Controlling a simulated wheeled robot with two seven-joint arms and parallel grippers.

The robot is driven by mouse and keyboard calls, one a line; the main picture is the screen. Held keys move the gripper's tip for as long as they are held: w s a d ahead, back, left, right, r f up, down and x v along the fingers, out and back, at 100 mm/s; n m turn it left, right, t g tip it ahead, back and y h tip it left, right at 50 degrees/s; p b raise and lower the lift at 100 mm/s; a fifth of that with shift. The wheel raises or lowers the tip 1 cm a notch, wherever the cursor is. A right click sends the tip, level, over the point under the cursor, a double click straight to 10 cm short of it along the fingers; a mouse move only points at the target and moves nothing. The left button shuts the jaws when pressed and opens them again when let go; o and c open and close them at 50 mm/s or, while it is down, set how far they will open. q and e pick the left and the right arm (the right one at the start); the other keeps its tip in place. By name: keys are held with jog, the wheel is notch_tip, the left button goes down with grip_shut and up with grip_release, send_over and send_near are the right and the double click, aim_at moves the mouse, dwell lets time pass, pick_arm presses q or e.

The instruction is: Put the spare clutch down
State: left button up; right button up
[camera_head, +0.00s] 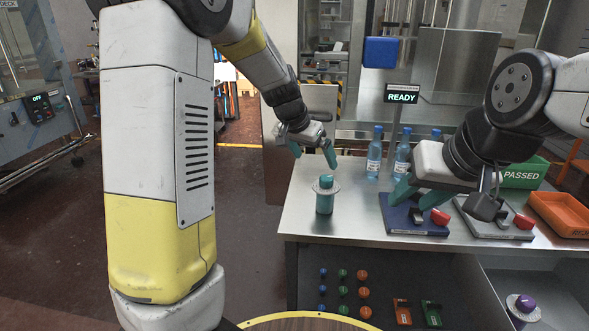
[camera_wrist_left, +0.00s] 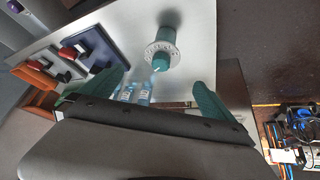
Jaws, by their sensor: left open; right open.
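A teal cylinder with a pale grey flanged disc near its top, which looks like the clutch (camera_head: 325,201), stands upright on the steel table (camera_head: 300,215) near its left end. It also shows in the left wrist view (camera_wrist_left: 162,54), beyond the fingers. My left gripper (camera_head: 312,150) is open and empty, above and slightly left of the clutch, apart from it. A similar flanged piece with a purple top (camera_head: 524,304) stands in the lower right bay. My right gripper (camera_head: 418,193) is open, low over a blue fixture (camera_head: 412,222) with a red knob; contact is unclear.
Blue bottles (camera_head: 374,155) stand behind the fixtures. A grey fixture (camera_head: 490,222), an orange tray (camera_head: 562,212) and a green PASSED bin (camera_head: 525,173) are at right. A sign (camera_head: 402,94) reads READY. Bare tabletop surrounds the clutch.

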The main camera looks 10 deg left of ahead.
pick_arm(q)
jog(key=s+a+r+n, duration=0.1)
jog(key=s+a+r, duration=0.25)
jog(key=s, duration=0.45)
jog(key=s+a+r+n, duration=0.2)
jog(key=s+a+r, duration=0.1)
jog(key=s+r, duration=0.3)
jog(key=s+a+f+n, duration=0.1)
jog(key=s, duration=0.6)
jog(key=s+a+n+t+y, duration=0.1)
jog(key=s+a, duration=0.1)
jog(key=s, duration=0.6)
jog(key=shift+a+f+n, duration=0.3)
jog(key=shift+f, duration=0.1)
